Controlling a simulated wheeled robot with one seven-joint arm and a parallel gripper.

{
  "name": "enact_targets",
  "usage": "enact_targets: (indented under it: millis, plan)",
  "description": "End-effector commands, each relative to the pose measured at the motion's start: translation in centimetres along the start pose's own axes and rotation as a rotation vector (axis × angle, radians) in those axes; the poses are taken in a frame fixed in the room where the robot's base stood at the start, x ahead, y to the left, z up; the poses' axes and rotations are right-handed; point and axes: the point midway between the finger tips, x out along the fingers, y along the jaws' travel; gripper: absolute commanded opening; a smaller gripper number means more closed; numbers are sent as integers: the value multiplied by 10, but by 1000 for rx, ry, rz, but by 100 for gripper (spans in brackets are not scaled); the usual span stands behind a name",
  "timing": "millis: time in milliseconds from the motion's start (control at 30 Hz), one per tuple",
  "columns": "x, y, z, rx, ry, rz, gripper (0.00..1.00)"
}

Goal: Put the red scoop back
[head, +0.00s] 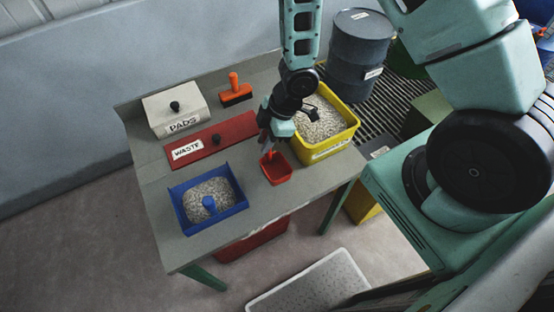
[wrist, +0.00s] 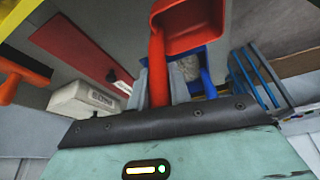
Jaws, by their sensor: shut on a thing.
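The red scoop (head: 278,171) is in my gripper (head: 268,143), at the table's front part, between the yellow bin (head: 337,146) and the blue tray (head: 227,219). My gripper is shut on its upright handle. In the wrist view the red scoop (wrist: 192,30) sticks out past my gripper (wrist: 160,90), its handle between the two fingers. The scoop's bowl looks empty in the head view. I cannot tell whether its underside touches the table. The yellow bin and the blue tray hold pale granules.
A blue handle (head: 209,204) stands in the blue tray. Behind lie a red lid (head: 235,133) labelled WASTE, a white PADS box (head: 158,107) and an orange brush (head: 235,86). A dark drum (head: 358,55) stands beyond the table. The table's left front corner is bare.

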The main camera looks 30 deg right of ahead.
Motion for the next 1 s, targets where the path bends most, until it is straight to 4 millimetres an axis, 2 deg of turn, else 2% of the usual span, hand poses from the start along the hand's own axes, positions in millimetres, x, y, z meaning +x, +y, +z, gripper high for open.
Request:
enact_targets:
  millis: [500,967,1000]
  plan:
    - [50,0,21,0,-2,0,0]
    - [59,1,25,1,-1,2,0]
    - [58,1,24,0,-1,2,25]
